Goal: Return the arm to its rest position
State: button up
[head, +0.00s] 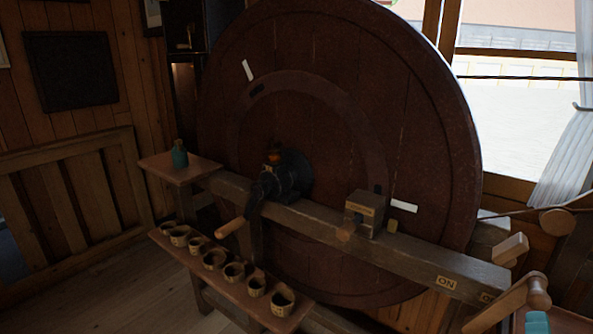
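Neither my arm nor my gripper can be made out in the head view, so the arm's pose does not show. A small teal turned piece (180,155), perhaps a spool, stands upright on a small wooden shelf (205,170) at the left end of a long beam. Another teal piece (537,323) is cut off by the bottom right edge.
A huge wooden wheel (330,130) fills the middle. In front run a beam (400,247) with a dark metal fitting (290,178) and a wooden block (365,213). Several small cups (283,302) line a low plank. Floor (120,295) shows free at lower left.

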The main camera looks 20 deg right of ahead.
jog(key=s+a+f+m+g+y, duration=0.25)
jog(key=f+m+y, duration=0.2)
jog(key=f, duration=0.45)
jog(key=s+a+f+m+g+y, duration=0.1)
jog(key=a+f+m+g+y, duration=0.15)
jog(key=f+m, duration=0.45)
jog(key=s+a+f+m+g+y, duration=0.3)
jog(key=s+a+f+y, duration=0.3)
jog(key=a+f, duration=0.4)
jog(key=shift+s+f+g+y, duration=0.3)
jog(key=shift+s+f+g, duration=0.5)
jog(key=shift+f+g, duration=0.1)
jog(key=shift+a+m, duration=0.1)
jog(key=shift+m, duration=0.15)
